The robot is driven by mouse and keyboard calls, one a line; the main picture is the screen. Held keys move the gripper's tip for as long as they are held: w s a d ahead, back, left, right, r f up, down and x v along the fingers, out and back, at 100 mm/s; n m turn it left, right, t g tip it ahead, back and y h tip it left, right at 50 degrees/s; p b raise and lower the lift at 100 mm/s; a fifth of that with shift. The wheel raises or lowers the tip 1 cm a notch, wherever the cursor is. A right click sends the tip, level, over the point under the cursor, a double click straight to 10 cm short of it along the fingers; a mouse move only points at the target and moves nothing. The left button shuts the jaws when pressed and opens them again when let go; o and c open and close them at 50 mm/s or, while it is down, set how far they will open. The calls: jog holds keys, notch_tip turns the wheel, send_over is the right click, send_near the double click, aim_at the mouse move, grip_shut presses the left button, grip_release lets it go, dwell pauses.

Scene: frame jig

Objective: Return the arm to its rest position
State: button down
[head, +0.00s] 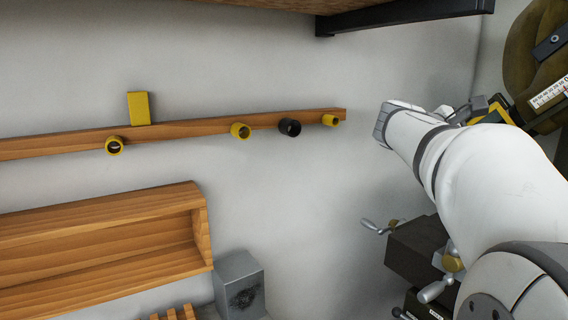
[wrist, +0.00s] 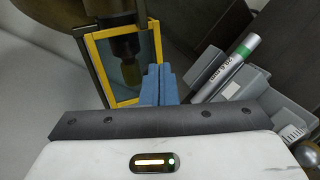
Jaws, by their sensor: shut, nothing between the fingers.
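My arm (head: 490,180) reaches in from the lower right of the head view, its white links bent up toward the wall. My gripper (wrist: 160,75) shows in the wrist view as two blue-grey fingers pressed together with nothing between them. In the head view I cannot make it out clearly. It points toward a yellow-edged frame (wrist: 91,52) around a dark machine part; I cannot tell the exact gap.
Right of the fingers, a grey holder (wrist: 255,82) bears a silver cylinder with a green band (wrist: 228,66). A wooden rail (head: 190,130) with yellow and black rings, a wooden shelf (head: 100,235) and a dark vise (head: 415,250) stand along the wall.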

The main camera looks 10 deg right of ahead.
jog(key=s+a+f+m+t+y, duration=0.1)
jog(key=s+a+f+m+y, duration=0.2)
jog(key=a+f, duration=0.65)
jog(key=s+a+f+m+y, duration=0.2)
jog(key=a+f+y, duration=0.45)
jog(key=f, duration=0.55)
jog(key=s+a+f+m+y, duration=0.2)
jog(key=s+a+f+m, duration=0.1)
jog(key=a+f, duration=0.3)
jog(key=s+a+f+m+y, duration=0.3)
jog(key=s+a+f, duration=0.2)
jog(key=a, duration=0.3)
jog(key=shift+s+a+f+g+y, duration=0.3)
jog(key=shift+a+f+g+y, duration=0.1)
jog(key=shift+f, duration=0.3)
